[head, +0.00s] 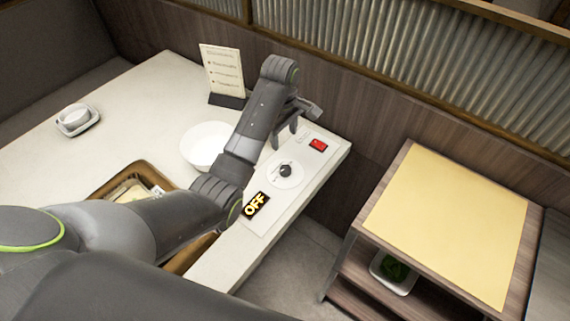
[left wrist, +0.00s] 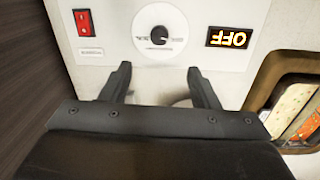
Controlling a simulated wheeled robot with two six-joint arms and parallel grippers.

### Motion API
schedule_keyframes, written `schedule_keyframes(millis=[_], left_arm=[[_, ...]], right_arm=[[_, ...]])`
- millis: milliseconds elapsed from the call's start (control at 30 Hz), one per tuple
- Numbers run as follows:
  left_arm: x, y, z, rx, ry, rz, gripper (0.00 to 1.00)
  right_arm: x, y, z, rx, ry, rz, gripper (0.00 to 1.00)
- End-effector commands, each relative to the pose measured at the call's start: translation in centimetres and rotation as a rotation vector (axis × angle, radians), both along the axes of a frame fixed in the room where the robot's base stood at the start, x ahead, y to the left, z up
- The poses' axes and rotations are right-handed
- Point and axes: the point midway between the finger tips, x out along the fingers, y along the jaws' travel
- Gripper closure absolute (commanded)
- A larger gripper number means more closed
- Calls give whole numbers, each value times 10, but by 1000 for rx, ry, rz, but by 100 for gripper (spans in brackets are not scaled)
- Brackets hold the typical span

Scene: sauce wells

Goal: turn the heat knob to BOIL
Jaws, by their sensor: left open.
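The heat knob (head: 286,170) is a small black knob on a white round dial at the right end of the white table. It also shows in the left wrist view (left wrist: 158,35), just beyond the fingertips. A display (head: 256,204) beside it reads OFF in lit orange letters. A red switch (head: 318,145) sits on the other side of the dial. My left gripper (head: 297,118) is open and empty, above the panel (head: 262,222) and apart from the knob. In the left wrist view the fingers (left wrist: 160,78) are spread below the dial. My right gripper is not in view.
A white bowl (head: 200,142) and a menu card in a stand (head: 222,72) are near my left arm. A brown tray (head: 112,183) with food lies partly under the arm. A shelf unit with a yellow top (head: 450,215) stands at right, across a gap.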

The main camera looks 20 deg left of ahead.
Motion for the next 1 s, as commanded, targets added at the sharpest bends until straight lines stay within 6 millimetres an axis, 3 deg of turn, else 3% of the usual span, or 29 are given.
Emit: schedule_keyframes(millis=[33,200,267,500,600,800,1000], left_arm=[[0,0,-15,1,3,1,45],[1,0,-48,2,7,2,45],[2,0,-61,1,6,1,45],[5,-2,-111,2,4,0,45],[5,-2,-128,2,4,0,45],[8,-2,-147,1,1,0,45],[8,-2,-153,2,-1,-1,45]], right_arm=[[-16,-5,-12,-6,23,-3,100],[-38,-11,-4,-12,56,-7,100],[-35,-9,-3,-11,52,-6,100],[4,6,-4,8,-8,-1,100],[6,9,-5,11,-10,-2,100],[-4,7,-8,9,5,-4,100],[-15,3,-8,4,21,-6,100]])
